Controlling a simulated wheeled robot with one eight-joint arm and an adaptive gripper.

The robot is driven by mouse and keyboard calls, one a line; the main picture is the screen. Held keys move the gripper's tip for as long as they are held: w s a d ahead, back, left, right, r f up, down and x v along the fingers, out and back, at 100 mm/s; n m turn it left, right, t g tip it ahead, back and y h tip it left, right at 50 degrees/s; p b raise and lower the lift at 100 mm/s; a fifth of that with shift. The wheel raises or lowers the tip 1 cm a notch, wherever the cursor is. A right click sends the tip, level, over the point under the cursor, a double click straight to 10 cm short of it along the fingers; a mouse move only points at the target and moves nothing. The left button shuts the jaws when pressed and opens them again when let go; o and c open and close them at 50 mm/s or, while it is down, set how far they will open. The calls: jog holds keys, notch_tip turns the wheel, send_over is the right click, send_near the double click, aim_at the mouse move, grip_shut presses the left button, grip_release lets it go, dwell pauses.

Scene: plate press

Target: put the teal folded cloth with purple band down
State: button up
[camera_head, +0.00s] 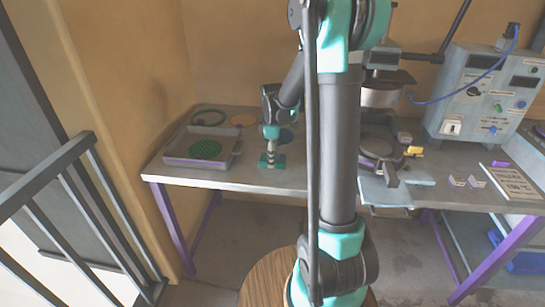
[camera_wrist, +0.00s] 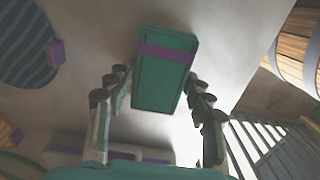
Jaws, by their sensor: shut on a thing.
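The teal folded cloth with purple band (camera_wrist: 150,90) is between the fingers of my gripper (camera_wrist: 157,92) in the wrist view. The purple band runs across its far part. My gripper is shut on the cloth. In the head view my gripper (camera_head: 270,150) points down over the left part of the table (camera_head: 235,178), with the teal cloth (camera_head: 272,162) at its tips. The cloth is at or just above the table top near the front edge; I cannot tell whether it touches.
A grey tray (camera_head: 168,158) with a green patterned disc (camera_head: 205,149) stands left of my gripper. A green ring (camera_head: 208,111), an orange disc (camera_head: 243,121) and a dark blue disc (camera_head: 286,136) lie behind. The press (camera_head: 382,150) and control box (camera_head: 480,95) are right.

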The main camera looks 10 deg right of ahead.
jog(key=shift+f, duration=0.15)
jog(key=o, duration=1.2)
notch_tip(320, 180, up, 12)
jog(key=s+d+f+m, duration=0.1)
jog(key=s+f+m, duration=0.1)
jog(key=s, duration=0.1)
jog(key=s+f+m+t, duration=0.1)
jog(key=s+m, duration=0.1)
jog(key=s, duration=0.2)
jog(key=s+d+f+m+t, duration=0.1)
jog(key=s+f+m, duration=0.1)
jog(key=s+m, duration=0.1)
jog(key=shift+s+d+f, duration=0.3)
jog(key=shift+s+f, duration=0.05)
jog(key=shift+s, duration=0.3)
jog(key=s+f+m, duration=0.2)
jog(key=s, duration=0.1)
jog(key=s+d+f+m+t, duration=0.1)
jog(key=s+f+m, duration=0.1)
jog(key=s+m, duration=0.1)
jog(key=s+f+m+t, duration=0.1)
jog(key=s+f+m, duration=0.1)
jog(key=s+f, duration=0.1)
jog(key=shift+s+d, duration=0.2)
jog(key=shift+s, duration=0.7)
